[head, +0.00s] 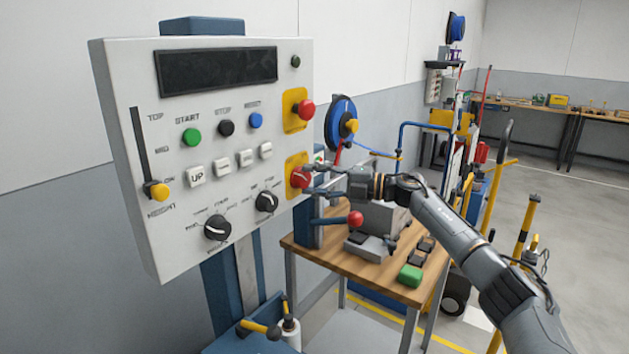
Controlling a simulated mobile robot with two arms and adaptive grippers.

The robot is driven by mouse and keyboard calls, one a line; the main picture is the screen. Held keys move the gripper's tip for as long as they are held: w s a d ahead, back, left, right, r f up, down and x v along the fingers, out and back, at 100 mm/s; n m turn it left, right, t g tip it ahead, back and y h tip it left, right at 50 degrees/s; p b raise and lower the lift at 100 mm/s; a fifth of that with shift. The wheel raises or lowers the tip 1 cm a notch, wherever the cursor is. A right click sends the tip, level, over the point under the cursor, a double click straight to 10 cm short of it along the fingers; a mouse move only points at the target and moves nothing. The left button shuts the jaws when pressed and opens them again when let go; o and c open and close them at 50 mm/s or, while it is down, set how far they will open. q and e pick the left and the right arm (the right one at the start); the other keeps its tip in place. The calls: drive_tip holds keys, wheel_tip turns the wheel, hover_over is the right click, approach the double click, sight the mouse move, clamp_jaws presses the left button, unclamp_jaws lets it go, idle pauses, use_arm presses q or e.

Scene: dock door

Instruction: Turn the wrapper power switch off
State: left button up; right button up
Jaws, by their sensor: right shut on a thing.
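The wrapper control panel (150,90) is a white box on a blue post at the left. The power switch (299,178) is a red rotary knob on a yellow plate at its lower right edge. My right gripper (314,180) reaches in from the right and is shut on the red knob, with its fingertips partly covering the knob's right side. The knob's exact angle is hard to read at this size. My left gripper is out of view.
A red mushroom button (306,109) on a yellow plate sits above the switch. Two black dials (217,228) and several buttons are on the panel face. A wooden workbench (400,290) with a green block (410,275) stands behind. Open floor lies to the right.

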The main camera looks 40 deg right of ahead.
idle(0.5)
drive_tip(key=o, duration=1.2)
drive_tip(key=shift+a, duration=0.1)
drive_tip(key=shift+c, duration=0.2)
drive_tip(key=v, duration=1.2)
